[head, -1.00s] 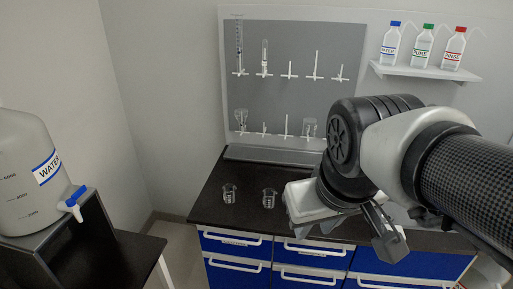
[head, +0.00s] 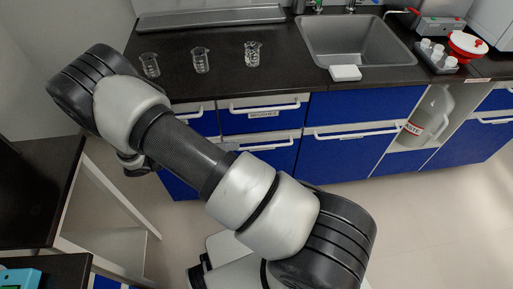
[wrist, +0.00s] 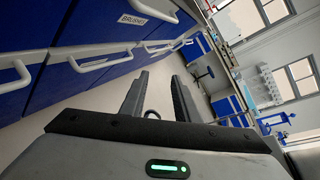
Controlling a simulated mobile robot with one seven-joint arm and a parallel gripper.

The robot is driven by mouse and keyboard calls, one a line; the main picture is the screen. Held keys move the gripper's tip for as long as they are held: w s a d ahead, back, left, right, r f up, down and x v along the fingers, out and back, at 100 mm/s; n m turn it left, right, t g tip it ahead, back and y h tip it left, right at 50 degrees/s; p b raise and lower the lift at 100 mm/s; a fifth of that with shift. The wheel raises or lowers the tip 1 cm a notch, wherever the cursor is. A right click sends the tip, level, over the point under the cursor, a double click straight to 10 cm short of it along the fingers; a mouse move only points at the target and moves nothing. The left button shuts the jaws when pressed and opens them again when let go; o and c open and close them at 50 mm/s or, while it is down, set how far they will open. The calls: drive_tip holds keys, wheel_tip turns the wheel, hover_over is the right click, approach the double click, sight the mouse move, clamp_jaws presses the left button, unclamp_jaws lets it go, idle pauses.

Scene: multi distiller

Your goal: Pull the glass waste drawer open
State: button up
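No label reading glass waste is legible in either view, so I cannot tell which drawer it is. A blue drawer labelled BRUSHES (head: 290,122) is shut under the counter, and its label (wrist: 131,20) also shows in the wrist view. Another blue drawer with a white handle (head: 268,147) sits below it, partly behind my arm. My gripper (wrist: 160,78) is open and empty, its two dark fingers apart, with drawer handles to its left. In the head view it is mostly hidden behind my arm, at the left in front of the drawers.
Several glass beakers (head: 201,60) stand on the black counter (head: 290,88). A sink (head: 358,45) lies right of them. A jug labelled WASTE (head: 425,120) stands in an open bay. A dark table (head: 30,195) stands close on the left. The floor at right is clear.

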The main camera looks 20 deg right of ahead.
wheel_tip(320, 180, down, 21)
drive_tip(key=s+n+t+h+b, duration=0.1)
drive_tip(key=n+t+h+b, duration=0.3)
drive_tip(key=n+t, duration=0.7)
drive_tip(key=n+g+y+b, duration=0.1)
drive_tip(key=n+g+b, duration=0.1)
approach(256, 134)
drive_tip(key=s+d, duration=0.1)
drive_tip(key=d, duration=0.7)
drive_tip(key=shift+s+f, duration=0.2)
drive_tip(key=shift+s, duration=0.2)
drive_tip(key=shift+c, duration=0.5)
clamp_jaws()
